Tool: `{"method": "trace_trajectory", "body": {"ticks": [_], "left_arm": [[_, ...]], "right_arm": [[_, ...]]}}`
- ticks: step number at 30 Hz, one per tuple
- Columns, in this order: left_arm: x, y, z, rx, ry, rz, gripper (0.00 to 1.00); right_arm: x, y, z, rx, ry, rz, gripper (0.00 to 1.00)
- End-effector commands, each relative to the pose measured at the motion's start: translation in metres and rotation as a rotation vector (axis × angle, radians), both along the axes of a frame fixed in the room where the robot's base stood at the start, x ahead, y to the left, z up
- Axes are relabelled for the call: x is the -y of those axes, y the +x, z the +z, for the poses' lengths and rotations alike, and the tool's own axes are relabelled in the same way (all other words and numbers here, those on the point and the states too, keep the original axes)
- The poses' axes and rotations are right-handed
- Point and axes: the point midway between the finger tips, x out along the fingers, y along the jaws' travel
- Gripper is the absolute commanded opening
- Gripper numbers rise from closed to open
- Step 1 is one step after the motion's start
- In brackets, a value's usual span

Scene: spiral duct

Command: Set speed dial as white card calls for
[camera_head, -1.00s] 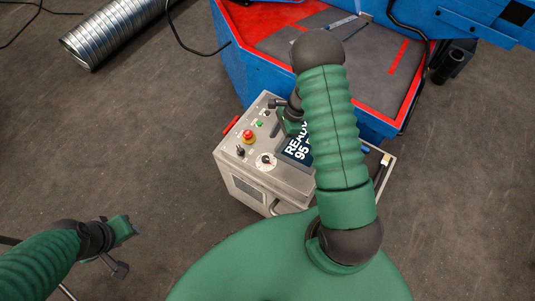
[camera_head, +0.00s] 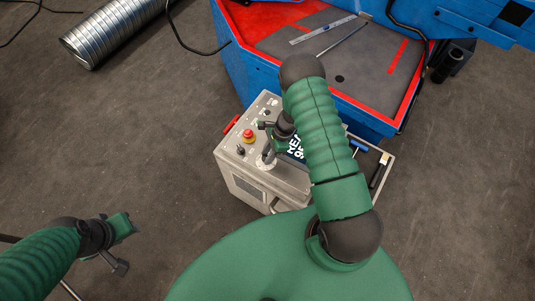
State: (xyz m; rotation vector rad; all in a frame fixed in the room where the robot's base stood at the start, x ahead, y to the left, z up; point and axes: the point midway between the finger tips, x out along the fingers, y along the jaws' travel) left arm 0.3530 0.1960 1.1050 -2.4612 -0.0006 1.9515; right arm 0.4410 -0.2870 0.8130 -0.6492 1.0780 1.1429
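The grey control box (camera_head: 240,172) stands in the middle, in front of the blue machine. The speed dial (camera_head: 267,161), on a round white plate on its top, is now mostly covered by my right gripper (camera_head: 268,150). That gripper is over the dial, pointing down; contact and finger opening cannot be made out. A dark display (camera_head: 296,148) with white letters is partly hidden behind my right arm. I cannot make out a white card. My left gripper (camera_head: 126,243) is at lower left, away from the box, and its finger opening is unclear.
A red emergency button (camera_head: 249,136) and a black knob (camera_head: 240,150) sit close left of the dial. A side tray (camera_head: 392,160) with tools is at the box's right. The blue machine (camera_head: 235,65) with a red-edged bed stands behind. A silver spiral duct (camera_head: 105,35) lies upper left.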

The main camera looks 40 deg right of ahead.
Motion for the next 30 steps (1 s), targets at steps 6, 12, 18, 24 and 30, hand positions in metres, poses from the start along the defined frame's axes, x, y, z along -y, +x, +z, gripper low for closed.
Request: {"method": "trace_trajectory", "body": {"ticks": [6, 12, 18, 24, 30], "left_arm": [[0.0, 0.0, 0.0, 0.0, 0.0, 0.0, 0.36], [0.0, 0.0, -0.0069, 0.0, 0.0, 0.0, 0.36], [0.0, 0.0, -0.0051, 0.0, 0.0, 0.0, 0.36], [0.0, 0.0, -0.005, 0.0, 0.0, 0.0, 0.36], [0.0, -0.0001, -0.005, 0.0, 0.0, 0.0, 0.36]], "right_arm": [[0.0008, 0.0016, 0.0005, 0.004, -0.002, -0.001, 0.0], [0.0007, 0.0012, -0.0011, 0.006, -0.007, -0.057, 0.0], [0.0008, 0.0015, 0.0009, 0.008, -0.011, -0.065, 0.0], [0.0007, 0.0013, 0.0009, 0.007, -0.01, -0.064, 0.5], [0.0004, 0.0006, 0.0006, 0.006, -0.01, -0.064, 0.5]]}}
